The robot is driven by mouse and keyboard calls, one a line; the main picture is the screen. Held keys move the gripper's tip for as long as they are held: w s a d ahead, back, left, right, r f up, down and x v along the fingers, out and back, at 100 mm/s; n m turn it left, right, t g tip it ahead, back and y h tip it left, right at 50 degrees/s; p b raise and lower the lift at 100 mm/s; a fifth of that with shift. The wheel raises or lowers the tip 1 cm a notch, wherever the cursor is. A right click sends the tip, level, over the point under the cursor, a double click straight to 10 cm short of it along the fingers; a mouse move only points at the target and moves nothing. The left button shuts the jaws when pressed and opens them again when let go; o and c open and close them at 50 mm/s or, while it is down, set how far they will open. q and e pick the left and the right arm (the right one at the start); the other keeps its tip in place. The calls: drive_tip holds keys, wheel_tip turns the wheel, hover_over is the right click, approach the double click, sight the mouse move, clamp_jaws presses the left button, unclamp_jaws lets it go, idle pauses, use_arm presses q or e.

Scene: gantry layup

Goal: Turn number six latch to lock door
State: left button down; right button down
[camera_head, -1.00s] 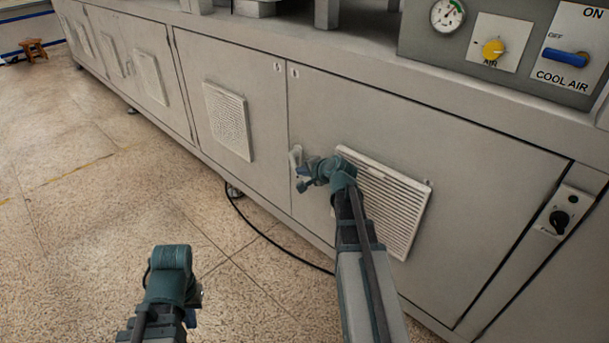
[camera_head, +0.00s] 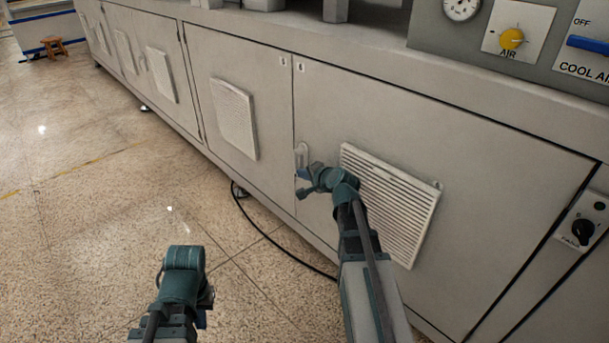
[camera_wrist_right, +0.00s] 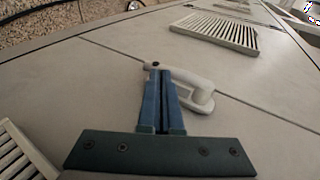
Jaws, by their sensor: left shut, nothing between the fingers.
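A pale grey latch (camera_head: 301,156) sits on the cabinet door (camera_head: 440,170) near its left edge. It also shows in the right wrist view as a looped handle (camera_wrist_right: 205,88). My right gripper (camera_head: 301,183) is at the latch in the head view. In the right wrist view its two blue fingers (camera_wrist_right: 160,72) are together over the latch's left part and cover some of it. I cannot tell whether the latch lies between them. My left gripper (camera_head: 202,317) is low and well to the left, above the floor, apart from the cabinet, and mostly hidden behind its wrist.
Vent grilles (camera_head: 392,208) stand out from the doors. A control panel with a yellow knob (camera_head: 512,38) is at the upper right. A black cable (camera_head: 262,232) lies on the floor by the cabinet.

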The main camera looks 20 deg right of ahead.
use_arm(q)
drive_tip(key=shift+f+b, duration=0.3)
drive_tip(key=shift+f, duration=0.15)
use_arm(e)
drive_tip(key=shift+w+a+f, duration=0.1)
drive_tip(key=shift+w+f, duration=0.35)
drive_tip(key=shift+w+a, duration=0.1)
drive_tip(key=shift+w, duration=0.05)
